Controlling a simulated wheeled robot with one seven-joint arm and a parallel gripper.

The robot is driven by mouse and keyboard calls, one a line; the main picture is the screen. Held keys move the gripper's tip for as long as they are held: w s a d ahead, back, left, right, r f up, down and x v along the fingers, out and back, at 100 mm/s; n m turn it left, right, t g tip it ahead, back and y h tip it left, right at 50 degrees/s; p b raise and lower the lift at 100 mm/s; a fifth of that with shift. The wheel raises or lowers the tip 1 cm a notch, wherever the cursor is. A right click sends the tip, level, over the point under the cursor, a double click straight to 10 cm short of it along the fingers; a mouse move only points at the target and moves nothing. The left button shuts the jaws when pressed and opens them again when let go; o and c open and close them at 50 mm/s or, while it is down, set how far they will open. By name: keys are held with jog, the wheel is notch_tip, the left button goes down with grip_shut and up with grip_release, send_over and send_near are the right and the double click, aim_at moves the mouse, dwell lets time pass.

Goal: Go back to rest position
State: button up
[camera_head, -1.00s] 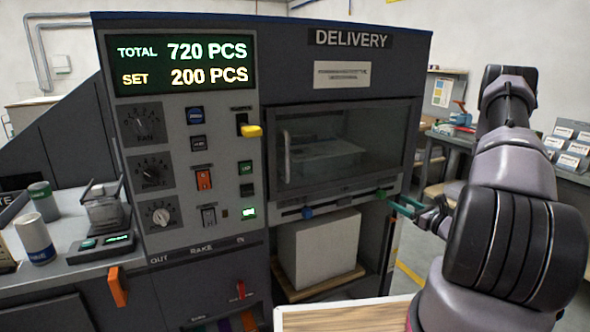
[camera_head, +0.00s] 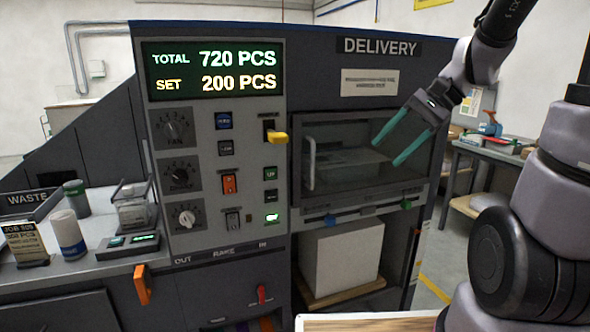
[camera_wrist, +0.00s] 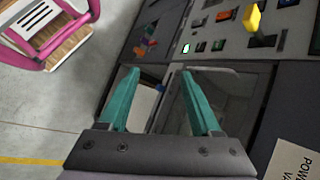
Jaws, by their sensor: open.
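My gripper (camera_head: 389,146) has two teal fingers spread apart with nothing between them. In the head view it is raised in front of the right part of the delivery window (camera_head: 362,155) of the grey machine (camera_head: 300,60). My arm comes in from the right edge. In the wrist view the open fingers (camera_wrist: 152,85) point toward the machine front, with the window glass (camera_wrist: 240,95) behind them. I cannot tell the exact gap between fingers and glass.
The control panel (camera_head: 209,218) with a yellow lever (camera_head: 277,136) is left of the window. A white block (camera_head: 340,263) sits below it. A side bench (camera_head: 490,148) stands at right. A pink-framed cart (camera_wrist: 45,30) shows in the wrist view. Grey floor lies beside the machine.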

jog(key=s+d+r+n+t+h, duration=0.4)
jog(key=s+r+t+h, duration=0.1)
jog(key=s+r, duration=0.2)
jog(key=shift+r+t+h, duration=0.3)
jog(key=shift+r+t, duration=0.1)
jog(key=shift+r, duration=0.45)
dwell(2.5)
